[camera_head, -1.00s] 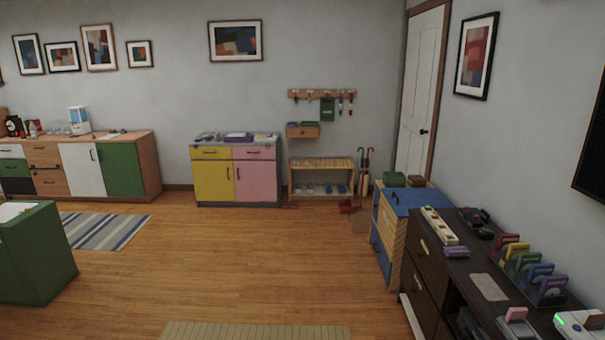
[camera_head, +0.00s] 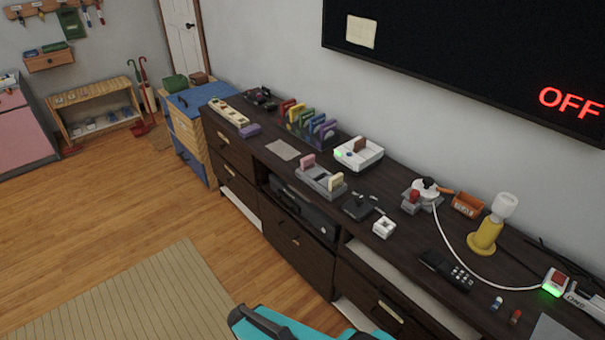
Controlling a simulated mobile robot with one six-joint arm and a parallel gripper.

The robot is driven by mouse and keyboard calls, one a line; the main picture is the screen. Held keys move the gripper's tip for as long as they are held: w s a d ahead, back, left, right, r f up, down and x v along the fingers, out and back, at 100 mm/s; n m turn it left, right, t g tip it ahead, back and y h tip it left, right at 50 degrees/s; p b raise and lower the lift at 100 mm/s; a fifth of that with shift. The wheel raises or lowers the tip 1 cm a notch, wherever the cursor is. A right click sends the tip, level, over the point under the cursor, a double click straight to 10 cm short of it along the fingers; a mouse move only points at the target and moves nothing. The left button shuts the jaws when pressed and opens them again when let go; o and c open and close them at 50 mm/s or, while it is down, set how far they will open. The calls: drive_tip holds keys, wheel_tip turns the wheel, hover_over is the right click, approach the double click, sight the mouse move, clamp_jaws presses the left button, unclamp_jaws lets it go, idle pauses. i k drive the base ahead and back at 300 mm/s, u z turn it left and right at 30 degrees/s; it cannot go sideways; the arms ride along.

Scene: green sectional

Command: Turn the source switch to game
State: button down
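I cannot make out for certain which item is the source switch. A white piece with a black knob (camera_head: 427,187) stands on the dark cabinet beside a small red-topped piece (camera_head: 411,199). A small box with a red top and green light (camera_head: 555,281) lies at the far right, next to a grey box with lettering too small to read (camera_head: 584,301). A white cable (camera_head: 452,252) runs between these two areas. The wall screen (camera_head: 450,55) is black and shows "OFF" in red. My gripper is not in view.
The dark cabinet (camera_head: 232,160) also bears a white console (camera_head: 358,153), a grey device with pink and yellow blocks (camera_head: 320,180), a black remote (camera_head: 445,269) and a yellow lamp (camera_head: 487,236). A teal and dark shape shows at the bottom edge. The wooden floor (camera_head: 110,190) at left is clear.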

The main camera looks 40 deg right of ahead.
sight(359, 199)
drive_tip(key=z, duration=4.6)
drive_tip(key=i, duration=0.1)
drive_tip(key=u, duration=2.9)
drive_tip(key=k, duration=0.95)
drive_tip(key=u, duration=0.15)
drive_tip(key=i, duration=0.75)
drive_tip(key=z, duration=0.05)
